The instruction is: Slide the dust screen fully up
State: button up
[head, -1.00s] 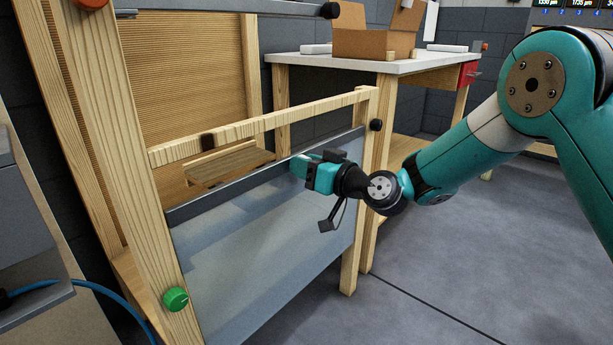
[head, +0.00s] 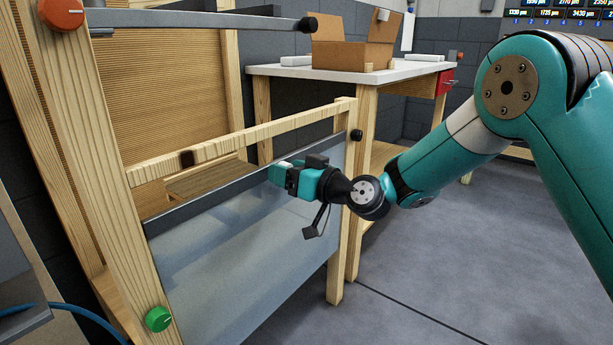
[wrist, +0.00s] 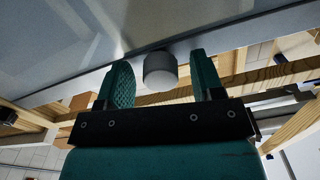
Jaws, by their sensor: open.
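The dust screen (head: 240,255) is a translucent pane with a grey top strip, set low in a wooden frame. Its top edge lies below the wooden cross rail. My gripper (head: 280,176) is at this top edge, right of its middle, with the arm coming from the right. In the wrist view the jaws (wrist: 160,78) are apart, with a grey round knob (wrist: 160,70) between the fingertips. I see a gap on each side of the knob. The pane (wrist: 60,35) fills the upper left there. In the head view the knob is hidden behind my gripper.
The cross rail (head: 235,140) runs just above the screen. A green knob (head: 158,319) and an orange knob (head: 60,12) sit on the left post. A metal rod (head: 200,20) lies higher up. Behind stands a white-topped bench (head: 400,72) with a cardboard box (head: 352,52).

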jog(key=b+v, duration=0.1)
jog(key=v, duration=1.6)
jog(key=shift+b, duration=0.4)
jog(key=shift+d, duration=0.1)
